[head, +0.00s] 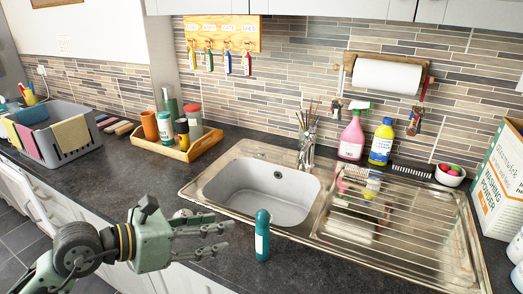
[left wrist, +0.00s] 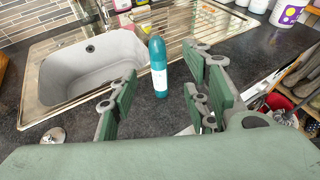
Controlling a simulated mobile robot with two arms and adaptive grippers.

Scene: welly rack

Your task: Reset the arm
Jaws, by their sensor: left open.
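My left gripper (head: 202,237) comes in from the left over the front edge of the dark worktop. It is open and empty, with its fingers pointing right. A teal bottle with a white label (head: 262,236) stands upright on the worktop in front of the sink, a little beyond the fingertips. In the left wrist view the bottle (left wrist: 158,68) stands upright ahead of the spread fingers (left wrist: 158,90), apart from them. My right gripper is not in either view.
A steel sink (head: 262,189) with a ribbed drainer lies behind the bottle. A wooden tray (head: 178,150) of bottles and a grey crate (head: 68,140) stand to the left. A pink spray bottle (head: 352,138), yellow bottle (head: 381,145) and washing powder box (head: 499,185) stand behind and right.

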